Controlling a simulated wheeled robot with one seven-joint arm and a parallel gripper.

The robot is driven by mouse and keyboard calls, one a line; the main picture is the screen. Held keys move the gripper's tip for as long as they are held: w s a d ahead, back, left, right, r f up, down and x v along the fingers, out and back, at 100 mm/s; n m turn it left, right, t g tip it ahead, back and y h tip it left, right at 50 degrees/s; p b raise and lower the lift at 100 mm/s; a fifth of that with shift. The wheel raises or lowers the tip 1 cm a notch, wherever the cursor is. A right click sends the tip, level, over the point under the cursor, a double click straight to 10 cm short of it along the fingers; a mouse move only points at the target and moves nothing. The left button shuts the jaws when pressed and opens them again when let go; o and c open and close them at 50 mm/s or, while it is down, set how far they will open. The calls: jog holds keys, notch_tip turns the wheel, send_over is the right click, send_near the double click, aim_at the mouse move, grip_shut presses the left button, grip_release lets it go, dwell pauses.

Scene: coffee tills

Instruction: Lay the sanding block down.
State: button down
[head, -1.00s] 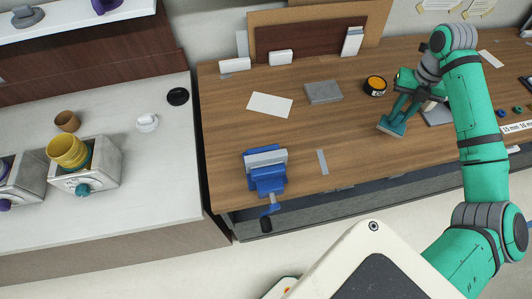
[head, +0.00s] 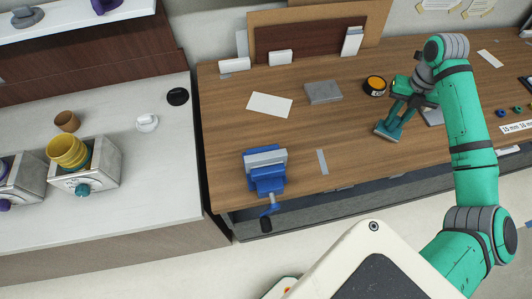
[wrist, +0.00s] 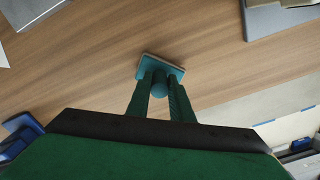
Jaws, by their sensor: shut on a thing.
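The sanding block is a small teal block with a rounded knob. In the head view the sanding block (head: 386,132) is at the lower end of my gripper (head: 397,113), over the right half of the wooden bench (head: 345,130). In the wrist view the sanding block (wrist: 166,65) shows between and beyond the fingertips of my gripper (wrist: 160,84). The gripper is shut on its knob, with a finger on each side. The block's broad face is turned down towards the bench. I cannot tell whether it touches the wood.
A blue vise (head: 266,178) stands at the bench's front left. A grey slab (head: 323,92), a white sheet (head: 270,104) and a black and orange round tin (head: 375,85) lie farther back. A grey flat thing (head: 434,116) is right of my gripper. Bare wood lies left of the block.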

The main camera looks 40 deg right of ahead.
jog(key=shift+f, duration=0.55)
jog(key=c, duration=1.5)
grip_release()
notch_tip(320, 180, up, 11)
jog(key=shift+f, duration=0.15)
